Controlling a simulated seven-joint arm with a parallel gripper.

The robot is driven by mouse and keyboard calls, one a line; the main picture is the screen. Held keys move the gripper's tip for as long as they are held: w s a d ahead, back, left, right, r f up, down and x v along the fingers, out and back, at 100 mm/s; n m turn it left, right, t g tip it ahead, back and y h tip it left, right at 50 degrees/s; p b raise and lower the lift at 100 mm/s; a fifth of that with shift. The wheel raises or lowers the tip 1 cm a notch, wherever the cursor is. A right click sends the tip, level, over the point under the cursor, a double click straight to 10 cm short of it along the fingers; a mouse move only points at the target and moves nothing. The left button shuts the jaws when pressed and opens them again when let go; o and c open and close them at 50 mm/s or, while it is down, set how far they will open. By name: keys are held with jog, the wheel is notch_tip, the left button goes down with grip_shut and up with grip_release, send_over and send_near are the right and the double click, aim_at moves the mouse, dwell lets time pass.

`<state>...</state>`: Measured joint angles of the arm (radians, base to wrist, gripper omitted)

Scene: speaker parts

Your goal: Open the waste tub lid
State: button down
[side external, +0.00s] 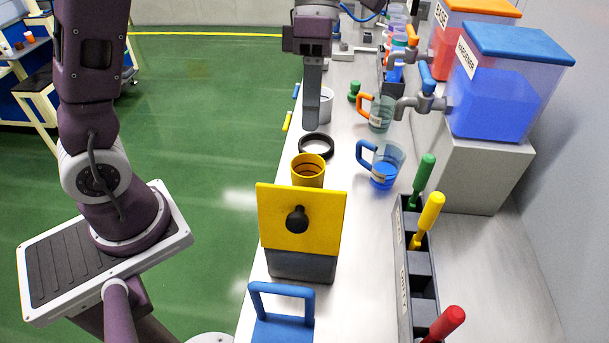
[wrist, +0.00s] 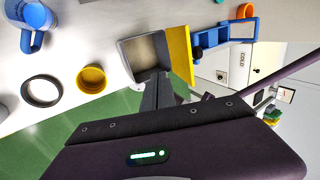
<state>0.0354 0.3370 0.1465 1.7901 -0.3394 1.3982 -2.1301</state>
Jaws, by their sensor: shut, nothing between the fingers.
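The waste tub (side external: 302,265) is a grey box on the near part of the bench. Its yellow lid (side external: 324,218) stands raised on edge, with a black knob (side external: 297,219) facing the side camera. In the wrist view the tub (wrist: 127,58) shows its open grey inside, and the lid (wrist: 179,55) stands up along its right edge. My gripper (side external: 311,127) points down beyond the tub and the yellow cup in the side view, apart from the lid. Its fingers (wrist: 158,78) are shut and empty. The lid's hinge is hidden.
A yellow cup (side external: 308,170) and black ring (side external: 316,146) stand just beyond the tub. A blue-handled item (side external: 283,328) is nearer the camera. A blue-handled jug (side external: 383,168) and a dark rack (side external: 412,265) with colored-handled tools are to the right. Bench between tub and rack is clear.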

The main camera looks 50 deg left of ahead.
aim_at(300, 205)
jog(key=s+d+f, duration=0.5)
jog(key=f, duration=0.1)
jog(key=shift+s+d+f, duration=0.2)
jog(key=shift+f, duration=0.15)
jog(key=shift+s+d+r+t+y, duration=0.15)
jog(key=shift+s+d+r+y, duration=0.1)
jog(key=shift+s+d, duration=0.25)
jog(key=shift+s+d+r+t+y, duration=0.15)
jog(key=shift+s+d+r, duration=0.05)
jog(key=shift+s+d, duration=0.55)
jog(key=shift+s, duration=0.05)
